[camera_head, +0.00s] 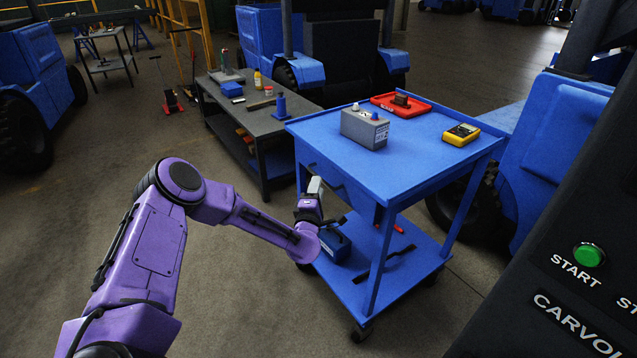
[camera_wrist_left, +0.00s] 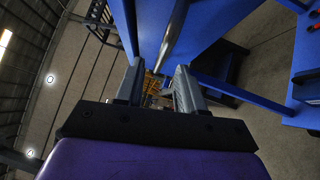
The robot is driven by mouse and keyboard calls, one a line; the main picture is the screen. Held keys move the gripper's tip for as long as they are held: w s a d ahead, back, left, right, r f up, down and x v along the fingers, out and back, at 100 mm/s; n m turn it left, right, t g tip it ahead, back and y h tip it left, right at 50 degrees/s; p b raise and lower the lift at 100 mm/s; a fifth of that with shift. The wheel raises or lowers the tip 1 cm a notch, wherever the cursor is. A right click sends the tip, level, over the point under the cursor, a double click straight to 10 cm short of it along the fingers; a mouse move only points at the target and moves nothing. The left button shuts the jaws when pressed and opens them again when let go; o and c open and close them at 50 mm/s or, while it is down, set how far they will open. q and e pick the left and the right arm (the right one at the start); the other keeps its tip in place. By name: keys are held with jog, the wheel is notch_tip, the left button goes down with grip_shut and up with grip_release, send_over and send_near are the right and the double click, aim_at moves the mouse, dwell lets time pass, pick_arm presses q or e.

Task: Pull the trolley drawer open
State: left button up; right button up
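The blue trolley (camera_head: 315,128) stands right of centre in the head view. Its drawer front (camera_head: 350,192) is on the side facing my left arm, and looks flush with the frame. My left gripper (camera_head: 316,186) is close in front of that side, at drawer height. In the left wrist view my left gripper (camera_wrist_left: 158,78) has its two grey fingers apart. A round metal bar, the drawer handle (camera_wrist_left: 175,32), runs down from the top edge toward the gap between the fingers. I cannot tell whether the fingers touch it. My right gripper is in neither view.
On the trolley top are a grey box (camera_head: 364,130), a red tray (camera_head: 418,110) and a yellow meter (camera_head: 461,135). A blue case (camera_head: 335,246) lies on the lower shelf. A dark workbench (camera_head: 225,105) stands behind left. Floor left of the trolley is clear.

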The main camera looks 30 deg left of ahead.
pick_arm(q)
jog(key=shift+x, duration=1.8)
grip_shut()
jog(key=shift+s, duration=0.1)
